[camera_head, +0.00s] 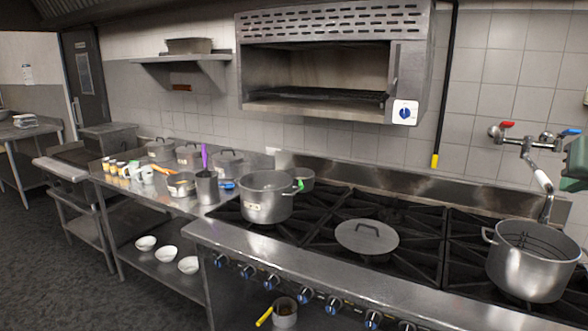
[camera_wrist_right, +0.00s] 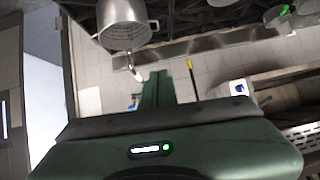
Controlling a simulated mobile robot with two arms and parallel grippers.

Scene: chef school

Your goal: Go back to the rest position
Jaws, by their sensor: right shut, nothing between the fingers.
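My right gripper (camera_head: 574,172) shows only in part, as a green and black shape at the right edge of the head view, beside the wall tap. It is shut with nothing in it and apart from the pots. Green parts of my own arm fill the lower middle of the right wrist view, where the room appears upside down. My left gripper is in neither view.
A stove carries a large pot (camera_head: 531,272) at right, a lid (camera_head: 367,238) and another pot (camera_head: 266,199). A pot-filler tap (camera_head: 528,142) juts from the wall near my right gripper. A salamander oven (camera_head: 330,65) hangs above. Open floor (camera_head: 60,285) lies at left.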

